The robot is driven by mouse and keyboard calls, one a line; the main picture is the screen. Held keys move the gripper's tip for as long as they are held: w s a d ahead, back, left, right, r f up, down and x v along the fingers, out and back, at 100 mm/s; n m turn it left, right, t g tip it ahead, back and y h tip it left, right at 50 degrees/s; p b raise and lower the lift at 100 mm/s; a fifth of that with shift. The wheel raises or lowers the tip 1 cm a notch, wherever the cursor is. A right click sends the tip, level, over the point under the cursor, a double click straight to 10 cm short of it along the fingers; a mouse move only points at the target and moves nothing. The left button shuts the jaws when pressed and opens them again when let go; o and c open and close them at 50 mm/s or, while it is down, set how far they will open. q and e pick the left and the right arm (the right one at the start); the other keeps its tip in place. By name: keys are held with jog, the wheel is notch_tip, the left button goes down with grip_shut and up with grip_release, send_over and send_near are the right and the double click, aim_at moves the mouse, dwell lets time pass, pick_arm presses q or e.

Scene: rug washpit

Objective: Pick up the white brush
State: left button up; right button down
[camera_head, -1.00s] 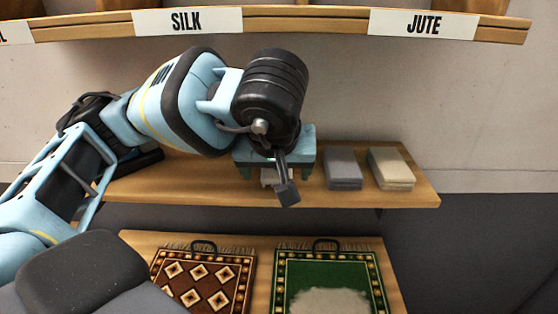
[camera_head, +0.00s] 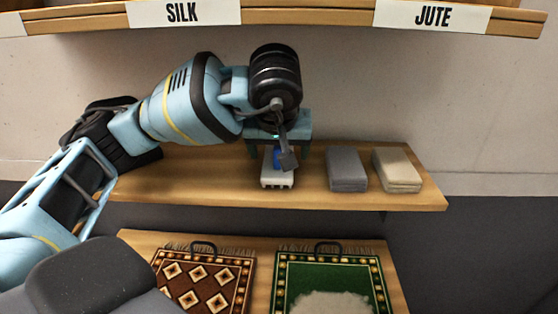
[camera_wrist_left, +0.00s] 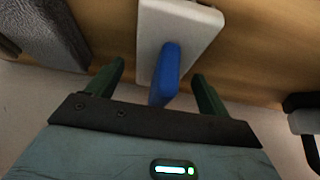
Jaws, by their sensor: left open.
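The white brush (camera_head: 278,181) lies on the wooden shelf, with its blue handle (camera_head: 278,157) standing up from it. In the left wrist view the white brush body (camera_wrist_left: 192,30) is ahead of the jaws, and the blue handle (camera_wrist_left: 166,72) shows between the two green fingers. My left gripper (camera_head: 279,150) is open, over the back of the brush, with its fingers on either side of the handle. In the left wrist view the left gripper (camera_wrist_left: 157,86) shows gaps on both sides of the handle. My right gripper is not in view.
A grey block (camera_head: 347,170) and a beige block (camera_head: 397,170) sit right of the brush on the shelf (camera_head: 200,185). A brown patterned rug (camera_head: 205,280) and a green rug (camera_head: 330,275) lie below. A board with SILK and JUTE labels (camera_head: 435,16) runs above.

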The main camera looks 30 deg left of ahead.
pick_arm(q)
jog(key=shift+w+a+f, duration=0.15)
jog(key=shift+f, duration=0.2)
jog(key=c, duration=1.1)
jog(key=shift+c, duration=0.2)
